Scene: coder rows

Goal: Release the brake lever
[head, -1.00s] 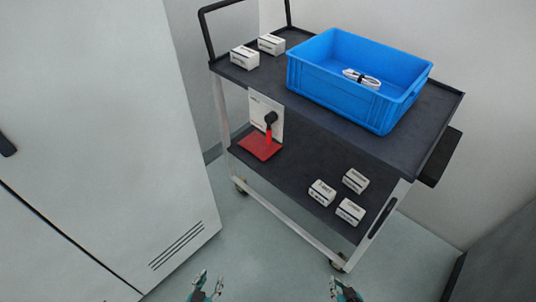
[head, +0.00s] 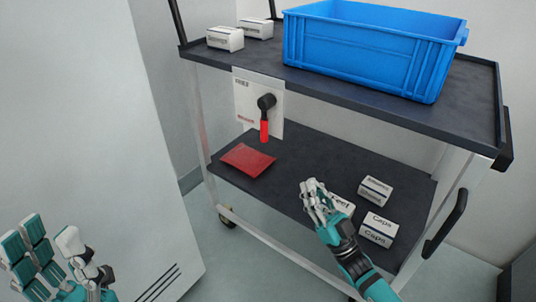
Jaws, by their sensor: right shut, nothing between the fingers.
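The brake lever (head: 264,131) has a black round hub and a red handle that hangs straight down. It is mounted on a white panel (head: 244,100) under the top shelf of the cart, toward its left end. My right gripper (head: 314,192) is shut and empty, to the right of and lower than the lever in the picture, apart from it. It partly hides a white box (head: 343,204) on the lower shelf. My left gripper (head: 48,246) is open and empty at the lower left, far from the lever, in front of the white cabinet.
The cart's top shelf (head: 395,103) holds a blue crate (head: 365,50) and white boxes (head: 225,39). The lower shelf (head: 310,150) holds a red flat item (head: 248,160) and more white boxes (head: 375,190). A white cabinet (head: 90,130) stands at left.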

